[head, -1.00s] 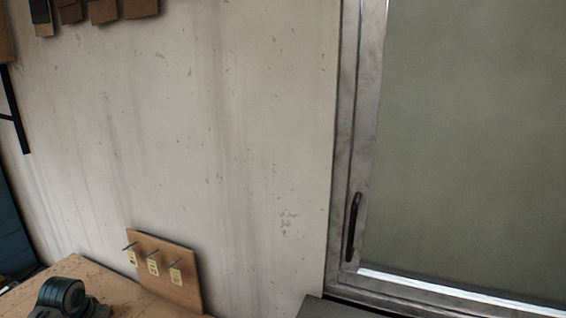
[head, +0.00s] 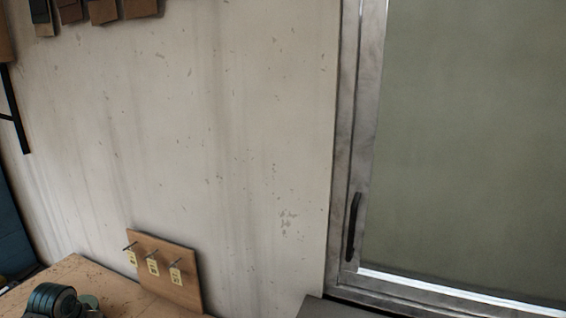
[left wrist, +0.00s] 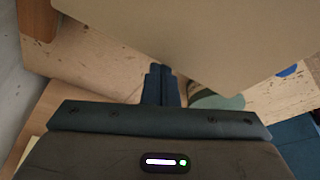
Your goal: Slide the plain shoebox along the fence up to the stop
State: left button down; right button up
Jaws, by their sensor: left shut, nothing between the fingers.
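In the left wrist view, a large plain tan surface (left wrist: 210,30), which looks like the plain shoebox, fills the top and runs out of frame. My left gripper (left wrist: 160,70) is shut and empty, its fingertips at the near edge of that surface. I cannot tell whether they touch it. A brown upright piece (left wrist: 38,20) stands left of the tan surface; I cannot tell whether it is the fence or the stop. The head view shows neither the box nor my grippers clearly. My right gripper is not in view.
A grey-green rounded thing (left wrist: 218,101) lies right of my left fingers. The head view shows a speckled worktop (head: 80,275), a wooden board with pegs and tags (head: 165,270), a wall and a window (head: 470,150). A dark ribbed round thing (head: 48,300) is at bottom left.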

pick_arm(q)
jog(key=shift+s+a, duration=0.25)
jog(key=shift+s, duration=0.4)
jog(key=shift+s+a, duration=0.25)
jog(key=shift+s, duration=0.35)
jog(key=shift+w, duration=0.1)
jog(key=shift+w+d, duration=0.25)
jog(key=shift+w, duration=0.2)
jog(key=shift+r, duration=0.15)
jog(key=shift+r, duration=3.85)
